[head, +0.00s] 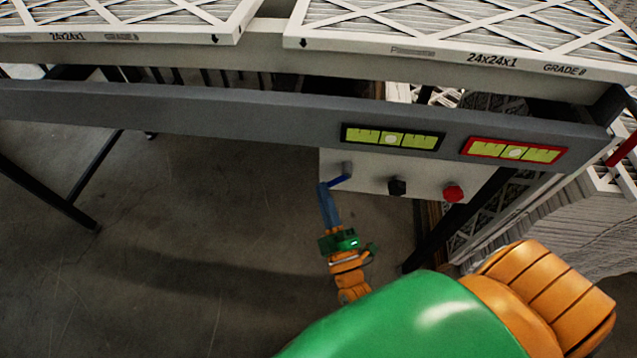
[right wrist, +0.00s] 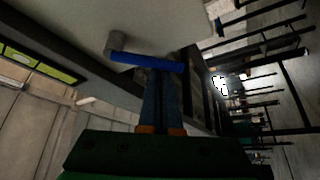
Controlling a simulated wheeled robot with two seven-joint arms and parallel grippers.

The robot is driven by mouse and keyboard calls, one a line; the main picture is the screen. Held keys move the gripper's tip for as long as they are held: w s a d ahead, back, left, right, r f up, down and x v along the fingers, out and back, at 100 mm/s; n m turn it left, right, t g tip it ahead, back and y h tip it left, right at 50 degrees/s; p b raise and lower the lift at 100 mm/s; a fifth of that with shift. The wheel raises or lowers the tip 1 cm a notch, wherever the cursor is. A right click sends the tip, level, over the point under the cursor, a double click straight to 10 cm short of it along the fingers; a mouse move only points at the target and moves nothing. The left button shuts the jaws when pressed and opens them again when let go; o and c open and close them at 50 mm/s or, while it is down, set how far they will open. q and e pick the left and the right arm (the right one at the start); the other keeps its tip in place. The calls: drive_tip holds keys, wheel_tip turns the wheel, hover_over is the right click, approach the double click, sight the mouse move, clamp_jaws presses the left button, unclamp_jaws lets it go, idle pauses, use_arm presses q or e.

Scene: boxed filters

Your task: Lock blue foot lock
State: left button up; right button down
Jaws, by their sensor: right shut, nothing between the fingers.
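The blue foot lock is a blue lever (head: 340,181) on a grey pivot at the left end of a pale panel under the table's grey rail. It also shows in the right wrist view as a blue bar (right wrist: 147,62). My right gripper (head: 323,187) is shut with nothing between its fingers. In the right wrist view its fingertips (right wrist: 163,70) are right at the lever's underside, near its free end; I cannot tell whether they touch. My left gripper is not in view.
The pale panel (head: 362,181) also carries a black knob (head: 396,187) and a red knob (head: 453,193). Two spirit levels (head: 391,138) (head: 514,151) sit on the grey rail (head: 240,118) above. Boxed filters (head: 470,57) lie on top.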

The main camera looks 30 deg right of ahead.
use_arm(q)
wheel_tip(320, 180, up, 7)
drive_tip(key=p, duration=0.6)
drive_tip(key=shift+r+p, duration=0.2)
drive_tip(key=shift+p, duration=0.15)
use_arm(e)
drive_tip(key=shift+s+d+f+n+g+y, duration=0.3)
drive_tip(key=shift+d+n+g, duration=0.25)
drive_tip(key=shift+n, duration=0.8)
drive_tip(key=shift+s+d+f+n+g+y, duration=0.35)
drive_tip(key=shift+n+g, duration=0.3)
drive_tip(key=shift+n, duration=0.65)
drive_tip(key=shift+s+d+f+n+g+y, duration=0.15)
drive_tip(key=shift+s+d+n+g+y, duration=0.3)
drive_tip(key=shift+n, duration=0.9)
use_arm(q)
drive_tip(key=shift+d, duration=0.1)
use_arm(e)
drive_tip(key=shift+w+d, duration=0.15)
